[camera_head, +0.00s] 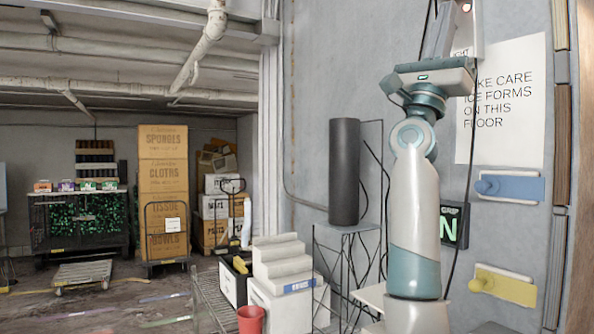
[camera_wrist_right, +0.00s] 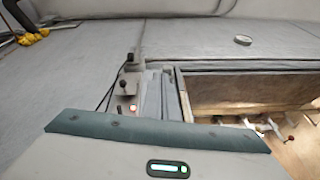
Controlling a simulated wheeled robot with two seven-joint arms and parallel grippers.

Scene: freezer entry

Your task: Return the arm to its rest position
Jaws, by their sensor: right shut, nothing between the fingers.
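My right arm (camera_head: 415,205) rises from the bottom of the head view, raised almost upright in front of the grey wall. My right gripper (camera_head: 440,32) points upward at its top, shut and empty. Its fingers stand beside a small wall box (camera_head: 467,30) with a glowing red light and a partly covered label; I cannot tell whether they touch. In the right wrist view the closed fingers (camera_wrist_right: 160,92) show beyond the teal edge of the hand, with the box and its red light (camera_wrist_right: 132,107) just to their left. My left gripper is out of view.
A warning sign (camera_head: 508,97), blue plate (camera_head: 510,187), yellow plate (camera_head: 507,286) and green-lit sign (camera_head: 449,225) are on the wall by the arm. A dark cylinder (camera_head: 344,172) tops a wire stand to its left. A red bucket (camera_head: 250,319) and stacked boxes (camera_head: 163,190) stand farther left.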

